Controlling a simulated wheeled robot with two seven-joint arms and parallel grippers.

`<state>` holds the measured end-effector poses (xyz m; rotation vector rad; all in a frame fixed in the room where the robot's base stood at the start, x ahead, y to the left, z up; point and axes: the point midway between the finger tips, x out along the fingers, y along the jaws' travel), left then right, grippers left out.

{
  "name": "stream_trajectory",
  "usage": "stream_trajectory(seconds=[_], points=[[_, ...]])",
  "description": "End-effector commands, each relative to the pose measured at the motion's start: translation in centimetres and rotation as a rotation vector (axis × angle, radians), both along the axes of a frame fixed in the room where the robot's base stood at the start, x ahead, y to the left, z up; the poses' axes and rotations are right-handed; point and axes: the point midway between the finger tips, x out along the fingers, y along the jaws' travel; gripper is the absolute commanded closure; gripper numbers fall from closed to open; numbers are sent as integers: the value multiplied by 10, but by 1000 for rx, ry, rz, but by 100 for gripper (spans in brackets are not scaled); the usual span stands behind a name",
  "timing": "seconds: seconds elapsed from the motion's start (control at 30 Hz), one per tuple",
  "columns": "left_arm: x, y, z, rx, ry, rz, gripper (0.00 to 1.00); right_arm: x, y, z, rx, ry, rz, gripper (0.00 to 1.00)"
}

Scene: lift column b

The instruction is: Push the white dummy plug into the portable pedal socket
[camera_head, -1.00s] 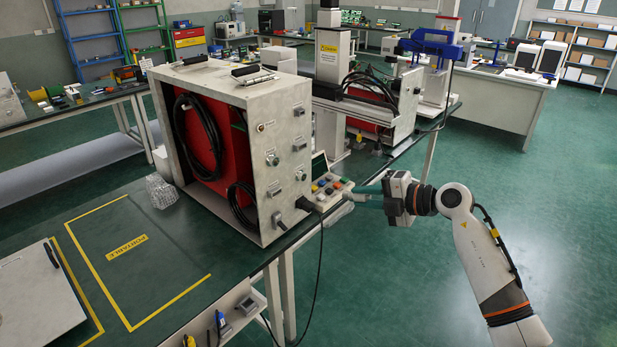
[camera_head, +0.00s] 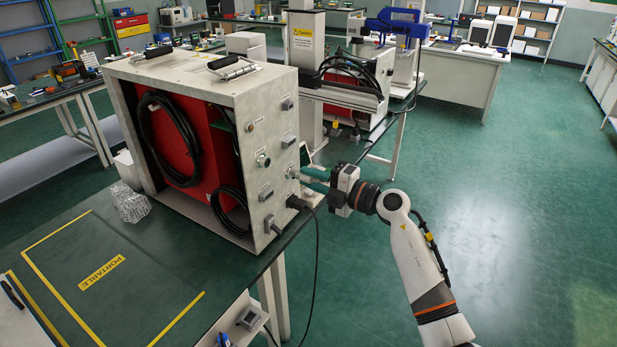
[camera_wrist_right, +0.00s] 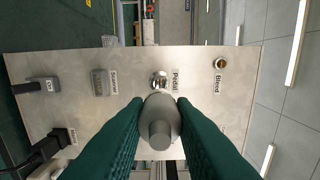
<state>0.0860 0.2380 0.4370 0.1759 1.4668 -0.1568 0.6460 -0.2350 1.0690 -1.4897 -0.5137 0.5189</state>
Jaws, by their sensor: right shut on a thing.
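My right gripper (camera_head: 303,176) has its green fingers at the side panel of the pale portable case (camera_head: 235,105). In the right wrist view, its fingers (camera_wrist_right: 160,125) are shut on the white dummy plug (camera_wrist_right: 159,128), a light grey cylinder seen end-on. The round metal socket labelled Pedal (camera_wrist_right: 159,79) shows just above the plug, which covers its lower edge. I cannot tell whether plug and socket touch. The plug is mostly hidden by the fingers in the head view. My left gripper is not in view.
The panel also bears a Bleed fitting (camera_wrist_right: 220,62), a Scanner connector (camera_wrist_right: 102,82) and an IO connector (camera_wrist_right: 45,83). A black plug (camera_head: 297,202) with a hanging cable sits close below the gripper. Floor right of the table is clear.

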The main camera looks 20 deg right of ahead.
Motion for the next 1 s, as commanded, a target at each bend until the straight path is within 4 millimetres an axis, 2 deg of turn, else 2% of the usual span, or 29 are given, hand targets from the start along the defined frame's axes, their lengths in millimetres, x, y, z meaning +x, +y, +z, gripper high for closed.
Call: stream_trajectory(seconds=[0.17,0.33,0.7,1.0], points=[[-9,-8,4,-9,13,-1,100,0,0,2,9,7,2,100],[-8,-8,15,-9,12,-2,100,0,-1,2,43,34,6,100],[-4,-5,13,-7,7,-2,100,30,22,0,42,31,7,100],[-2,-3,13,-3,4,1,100,42,32,0,40,30,6,100]])
